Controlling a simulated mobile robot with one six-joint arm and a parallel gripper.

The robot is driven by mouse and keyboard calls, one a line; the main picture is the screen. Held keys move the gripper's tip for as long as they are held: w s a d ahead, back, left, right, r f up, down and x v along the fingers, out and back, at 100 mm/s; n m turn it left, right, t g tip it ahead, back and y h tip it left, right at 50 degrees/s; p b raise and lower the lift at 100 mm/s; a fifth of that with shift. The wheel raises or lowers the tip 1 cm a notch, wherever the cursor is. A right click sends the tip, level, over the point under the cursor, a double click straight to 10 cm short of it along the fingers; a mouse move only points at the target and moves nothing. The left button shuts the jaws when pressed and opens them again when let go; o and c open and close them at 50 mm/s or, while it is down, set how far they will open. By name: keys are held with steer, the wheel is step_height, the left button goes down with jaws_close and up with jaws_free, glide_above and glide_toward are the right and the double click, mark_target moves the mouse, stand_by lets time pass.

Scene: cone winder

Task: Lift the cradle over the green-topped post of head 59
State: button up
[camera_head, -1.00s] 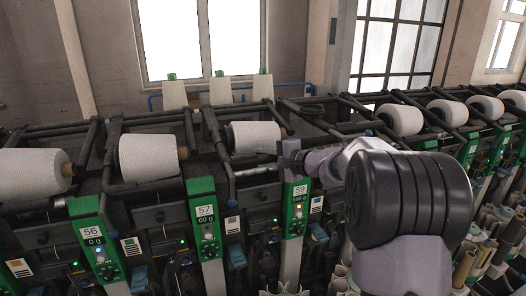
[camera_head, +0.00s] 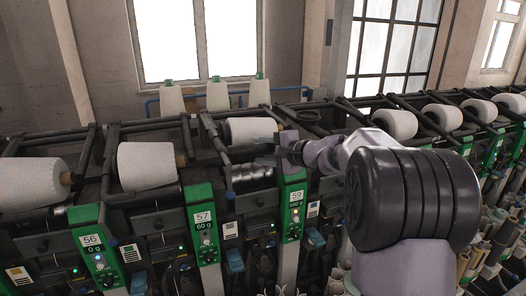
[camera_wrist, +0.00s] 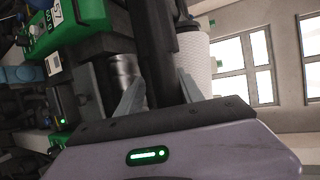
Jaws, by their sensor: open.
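The green-topped post of head 59 (camera_head: 291,207) stands right of centre in the head view, its label reading 59. The cradle (camera_head: 222,155) is a dark bar frame to its left, beside a white yarn cone (camera_head: 252,130) and above a shiny drum (camera_head: 250,176). My gripper (camera_head: 262,150) is open just above and left of the post's top, in front of the cone. In the wrist view, a black bar (camera_wrist: 155,45) of the frame lies between the two fingers, with no clear contact. The cone (camera_wrist: 195,48) is behind it. My gripper partly hides the cone.
The green post of head 57 (camera_head: 203,225) and the post of head 56 (camera_head: 95,250) stand to the left. Neighbouring cones (camera_head: 147,166) sit in their cradles on both sides. Spare cones (camera_head: 218,95) stand behind the frame, under the window.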

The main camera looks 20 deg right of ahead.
steer(key=v, duration=1.7)
steer(key=shift+s+b, duration=0.25)
steer(key=shift+b, duration=0.05)
steer(key=s+a+f+n+g+b, duration=0.3)
steer(key=s+a+f+b, duration=0.25)
steer(key=a+f, duration=0.35)
steer(key=s+a+f+n+g+b, duration=0.35)
steer(key=s+a+f, duration=0.35)
steer(key=a, duration=0.4)
steer(key=s+a+f+n+g+h+b, duration=0.1)
steer(key=s+f+b, duration=0.5)
steer(key=s+f, duration=0.8)
steer(key=a+n+h, duration=0.1)
steer(key=n+h, duration=0.1)
steer(key=n, duration=0.1)
steer(key=shift+h, duration=0.4)
